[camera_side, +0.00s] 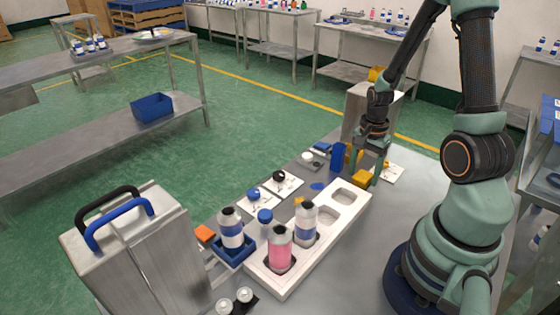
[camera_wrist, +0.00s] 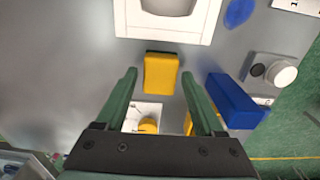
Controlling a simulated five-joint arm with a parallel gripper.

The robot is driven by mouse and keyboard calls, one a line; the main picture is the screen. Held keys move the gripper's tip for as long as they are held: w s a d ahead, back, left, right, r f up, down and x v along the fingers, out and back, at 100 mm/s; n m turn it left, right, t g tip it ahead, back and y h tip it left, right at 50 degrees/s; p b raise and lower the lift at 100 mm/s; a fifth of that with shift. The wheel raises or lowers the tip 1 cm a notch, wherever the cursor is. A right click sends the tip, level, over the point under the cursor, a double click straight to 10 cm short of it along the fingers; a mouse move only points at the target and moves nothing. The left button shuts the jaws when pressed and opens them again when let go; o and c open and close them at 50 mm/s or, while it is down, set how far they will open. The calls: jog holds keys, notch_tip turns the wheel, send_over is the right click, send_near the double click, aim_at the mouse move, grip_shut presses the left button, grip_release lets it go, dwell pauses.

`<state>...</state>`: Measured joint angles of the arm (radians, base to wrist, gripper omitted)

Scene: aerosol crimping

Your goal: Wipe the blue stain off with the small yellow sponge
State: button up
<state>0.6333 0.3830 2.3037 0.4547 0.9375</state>
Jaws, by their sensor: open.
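The small yellow sponge (camera_wrist: 160,72) lies on the grey table, close to the white tray's end. It also shows in the side view (camera_side: 362,181), just under my gripper (camera_side: 367,172). In the wrist view my gripper (camera_wrist: 159,78) is open, its green fingers pointing at the sponge, with one tip to each side of it in the picture. I cannot tell how far the tips are above the table or whether they touch it. The blue stain (camera_side: 317,186) is a flat patch on the table beside the tray; it also shows at the wrist view's top (camera_wrist: 239,12).
A blue block (camera_side: 338,155) stands right of the gripper in the wrist view (camera_wrist: 233,100). The white tray (camera_side: 275,287) holds bottles (camera_side: 306,222). A white card (camera_wrist: 142,112) with a yellow piece lies between the fingers' bases in the picture. A white-knobbed part (camera_side: 308,157) sits nearby.

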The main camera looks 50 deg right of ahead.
aim_at(363, 175)
jog(key=c, duration=0.7)
jog(key=shift+o, duration=0.2)
jog(key=shift+r, duration=0.1)
jog(key=shift+r, duration=2.4)
